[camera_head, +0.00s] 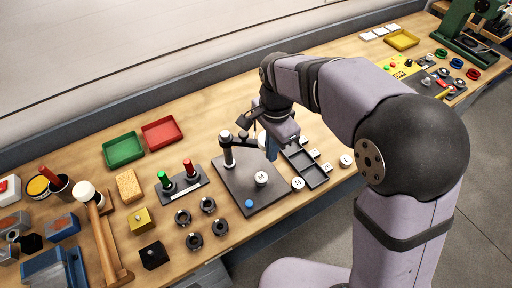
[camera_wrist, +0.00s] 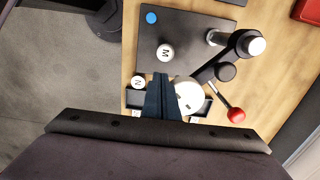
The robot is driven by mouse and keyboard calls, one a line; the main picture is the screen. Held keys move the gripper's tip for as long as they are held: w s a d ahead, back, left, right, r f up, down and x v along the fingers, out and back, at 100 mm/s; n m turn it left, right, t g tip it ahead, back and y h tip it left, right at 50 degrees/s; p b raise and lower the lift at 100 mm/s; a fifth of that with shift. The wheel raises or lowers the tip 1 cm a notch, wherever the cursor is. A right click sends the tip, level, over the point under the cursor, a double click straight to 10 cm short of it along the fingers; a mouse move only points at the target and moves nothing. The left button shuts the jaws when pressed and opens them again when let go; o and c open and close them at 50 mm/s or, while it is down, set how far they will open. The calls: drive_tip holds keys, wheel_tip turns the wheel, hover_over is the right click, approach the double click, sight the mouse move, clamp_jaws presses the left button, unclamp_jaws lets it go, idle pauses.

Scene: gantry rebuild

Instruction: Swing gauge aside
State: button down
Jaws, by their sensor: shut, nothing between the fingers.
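The gauge stands on a dark plate (camera_head: 237,188) on the bench. Its black post (camera_head: 227,150) rises at the plate's back left, and a dark arm reaches right from it toward my gripper. In the wrist view the dark gauge arm (camera_wrist: 208,75) runs from the post to a round white dial (camera_wrist: 188,98). A lever with a red ball (camera_wrist: 236,115) sticks out beside it. My gripper (camera_head: 271,152) is shut and empty. In the wrist view its blue-grey fingers (camera_wrist: 161,80) are right beside the dial; I cannot tell whether they touch it.
A puck marked M (camera_head: 261,178) and a blue dot (camera_head: 249,203) are on the plate. A puck marked N (camera_head: 298,183) sits by its right edge. A dark tray (camera_head: 308,168) lies to the right. A stand with green and red handles (camera_head: 182,185) is at left.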

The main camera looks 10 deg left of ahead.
drive_tip(key=shift+w, duration=0.15)
drive_tip(key=shift+w+d+p, duration=0.2)
drive_tip(key=shift+w+p, duration=0.4)
drive_tip(key=shift+w, duration=0.7)
drive_tip(key=shift+w+p, duration=0.7)
drive_tip(key=shift+w, duration=0.2)
drive_tip(key=shift+w+a, duration=0.1)
drive_tip(key=shift+w, duration=0.05)
drive_tip(key=shift+w+a+p, duration=0.2)
drive_tip(key=shift+w+p, duration=0.6)
drive_tip(key=shift+w, duration=0.25)
